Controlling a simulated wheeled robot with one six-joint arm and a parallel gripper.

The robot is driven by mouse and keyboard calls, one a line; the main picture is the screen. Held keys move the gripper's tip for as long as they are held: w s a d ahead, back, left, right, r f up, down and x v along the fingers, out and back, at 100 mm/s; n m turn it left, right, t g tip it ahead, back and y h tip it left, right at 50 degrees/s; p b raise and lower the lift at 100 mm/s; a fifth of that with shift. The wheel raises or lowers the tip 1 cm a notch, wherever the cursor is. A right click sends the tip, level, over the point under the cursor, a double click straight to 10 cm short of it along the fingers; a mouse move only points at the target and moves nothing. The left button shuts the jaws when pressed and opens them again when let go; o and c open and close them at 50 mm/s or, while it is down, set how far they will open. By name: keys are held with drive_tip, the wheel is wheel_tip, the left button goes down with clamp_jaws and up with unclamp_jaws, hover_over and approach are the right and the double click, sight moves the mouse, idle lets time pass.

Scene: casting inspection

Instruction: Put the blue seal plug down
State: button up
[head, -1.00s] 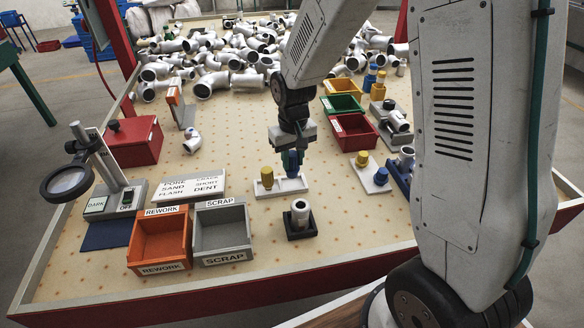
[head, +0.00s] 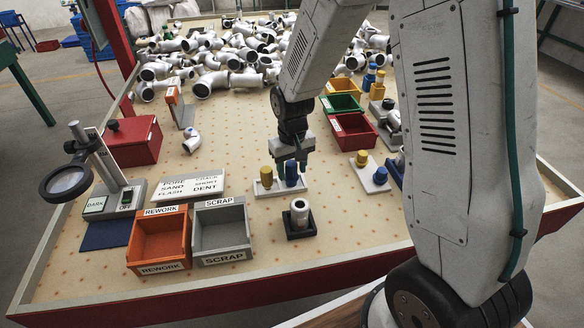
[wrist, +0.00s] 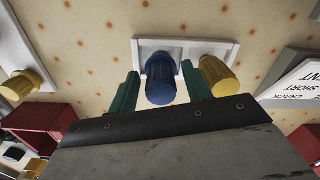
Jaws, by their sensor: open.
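The blue seal plug (head: 291,173) stands upright on a small white plate (head: 280,188), to the right of a yellow plug (head: 266,177). In the wrist view the blue plug (wrist: 160,82) sits between the two green fingers of my gripper (wrist: 163,92), with the yellow plug (wrist: 217,76) just right of the right finger. My gripper (head: 289,160) is open above the blue plug, and its fingertips are near the plug's top in the head view. Whether a finger touches the yellow plug cannot be told.
A dark block holding a pipe fitting (head: 300,213) stands in front of the plate. The orange rework bin (head: 160,241) and grey scrap bin (head: 221,227) are front left. Another white plate with plugs (head: 371,174) lies to the right. Many fittings are piled at the back.

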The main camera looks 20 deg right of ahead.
wheel_tip(320, 180, up, 12)
drive_tip(key=s+d+r, duration=0.1)
drive_tip(key=s+r, duration=0.3)
drive_tip(key=s, duration=0.5)
drive_tip(key=s+d+r, duration=0.1)
drive_tip(key=s+r, duration=0.3)
drive_tip(key=s, duration=0.5)
drive_tip(key=s+d+r+t, duration=0.1)
drive_tip(key=s+r, duration=0.3)
drive_tip(key=s, duration=0.5)
drive_tip(key=shift+r+m, duration=0.35)
drive_tip(key=shift+m, duration=0.05)
